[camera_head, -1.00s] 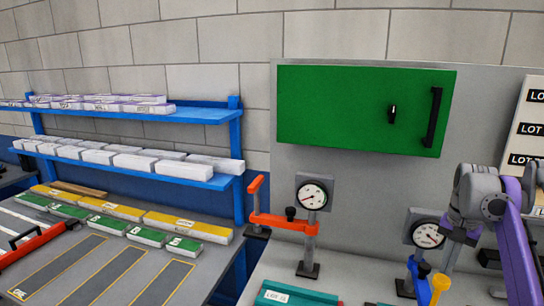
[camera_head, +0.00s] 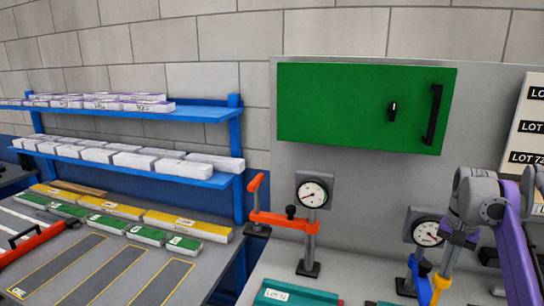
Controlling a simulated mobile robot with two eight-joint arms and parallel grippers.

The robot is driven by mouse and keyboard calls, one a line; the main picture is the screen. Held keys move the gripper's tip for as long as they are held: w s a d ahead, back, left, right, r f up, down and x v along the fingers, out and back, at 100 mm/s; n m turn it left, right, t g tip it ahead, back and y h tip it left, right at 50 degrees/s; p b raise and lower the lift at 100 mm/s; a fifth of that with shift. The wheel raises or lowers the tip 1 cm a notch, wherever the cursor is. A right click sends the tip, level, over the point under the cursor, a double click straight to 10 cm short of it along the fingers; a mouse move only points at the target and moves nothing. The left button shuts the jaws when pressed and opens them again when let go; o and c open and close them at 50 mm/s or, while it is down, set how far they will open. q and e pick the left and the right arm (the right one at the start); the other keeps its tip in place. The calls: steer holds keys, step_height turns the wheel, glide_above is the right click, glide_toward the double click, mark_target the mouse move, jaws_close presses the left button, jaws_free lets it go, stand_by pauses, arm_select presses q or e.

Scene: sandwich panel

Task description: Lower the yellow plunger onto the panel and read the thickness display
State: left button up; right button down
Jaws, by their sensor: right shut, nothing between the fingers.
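My right gripper (camera_head: 446,270) comes down from the purple and grey arm at the right. It is shut and empty, with its tips at the top of the yellow plunger (camera_head: 438,284); whether they touch cannot be told. The plunger belongs to a blue gauge stand (camera_head: 421,284) with a round white dial (camera_head: 427,233). The dial is too small to read and is partly hidden by my wrist. The plunger's lower end and whatever lies under it are cut off by the bottom edge. My left gripper is not in view.
An orange gauge stand (camera_head: 283,221) with its own dial (camera_head: 312,193) stands to the left. A teal block (camera_head: 300,297) with a lot label lies in front of it. A green cabinet (camera_head: 350,105) hangs behind. Blue shelves (camera_head: 205,114) hold white packs at the left.

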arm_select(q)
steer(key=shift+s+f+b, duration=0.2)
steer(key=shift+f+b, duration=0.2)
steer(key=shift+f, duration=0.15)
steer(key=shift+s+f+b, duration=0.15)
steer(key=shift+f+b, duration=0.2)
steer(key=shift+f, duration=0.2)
arm_select(e)
steer(key=shift+f, duration=1.8)
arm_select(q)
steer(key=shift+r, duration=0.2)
arm_select(e)
steer(key=shift+r, duration=0.2)
steer(key=shift+r+p, duration=0.75)
steer(key=shift+r, duration=0.2)
steer(key=shift+r+p, duration=1.25)
steer(key=shift+r, duration=0.75)
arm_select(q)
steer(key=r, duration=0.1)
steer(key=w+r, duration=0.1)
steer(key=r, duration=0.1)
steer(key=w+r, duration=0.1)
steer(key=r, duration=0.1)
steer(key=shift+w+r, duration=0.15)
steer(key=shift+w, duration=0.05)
arm_select(e)
steer(key=shift+w+f, duration=0.1)
